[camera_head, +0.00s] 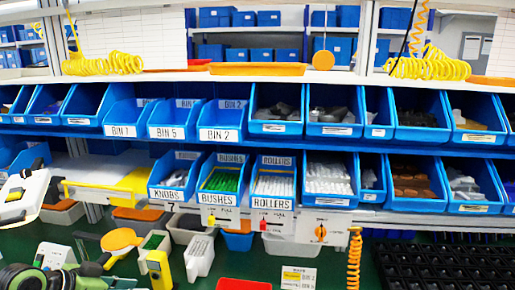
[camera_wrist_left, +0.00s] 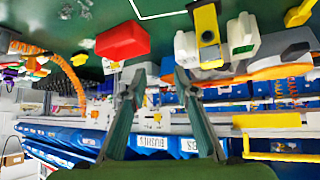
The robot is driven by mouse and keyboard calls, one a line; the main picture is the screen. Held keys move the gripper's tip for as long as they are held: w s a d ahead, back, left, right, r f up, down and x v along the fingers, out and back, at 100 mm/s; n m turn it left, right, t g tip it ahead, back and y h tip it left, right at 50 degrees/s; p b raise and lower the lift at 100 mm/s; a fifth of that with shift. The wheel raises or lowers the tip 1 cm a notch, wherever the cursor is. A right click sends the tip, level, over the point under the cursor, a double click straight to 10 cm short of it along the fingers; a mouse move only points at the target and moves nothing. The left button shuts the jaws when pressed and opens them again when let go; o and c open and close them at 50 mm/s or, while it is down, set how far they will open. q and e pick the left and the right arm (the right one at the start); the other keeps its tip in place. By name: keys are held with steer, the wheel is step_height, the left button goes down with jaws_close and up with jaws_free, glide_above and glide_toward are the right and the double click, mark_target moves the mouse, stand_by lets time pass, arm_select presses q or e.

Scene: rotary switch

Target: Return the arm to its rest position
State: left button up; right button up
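My left gripper (camera_wrist_left: 160,75) shows in the left wrist view with its two dark green fingers apart and nothing between them. In the head view my left arm comes in at the bottom left, low over the dark green bench. A switch with an orange knob (camera_head: 320,233) sits on a white plate below the blue bins. Switches with a red knob (camera_head: 272,223) and a yellow knob (camera_head: 212,219) sit to its left. The gripper is left of these and apart from them. My right gripper is in neither view.
Two rows of blue bins (camera_head: 220,134) run above the bench. A yellow-topped device (camera_head: 158,268), a white container (camera_head: 199,257) and a red box (camera_head: 243,284) stand near the front. A coiled orange cable (camera_head: 354,262) hangs right of the switches. A black grid tray (camera_head: 445,265) lies at right.

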arm_select(q)
steer(key=s+d+f+g+y, duration=0.1)
steer(key=s+d+f, duration=0.2)
steer(key=s+f, duration=0.15)
steer(key=s+d+f+g, duration=0.1)
steer(key=s+d+f, duration=0.2)
steer(key=f, duration=0.3)
steer(key=s+d+f+n+g+y, duration=0.1)
steer(key=s+d+f+n+y, duration=0.15)
steer(key=s, duration=0.85)
steer(key=s+d+f+n+g+y, duration=0.15)
steer(key=s+f, duration=0.25)
steer(key=s, duration=0.6)
step_height(320, 180, down, 26)
steer(key=s, duration=0.2)
steer(key=s+a+f+g+b, duration=0.1)
steer(key=s+a+f+g, duration=0.1)
steer(key=s+f, duration=1.5)
steer(key=shift+s+a+f, duration=0.15)
steer(key=shift+s+f, duration=0.05)
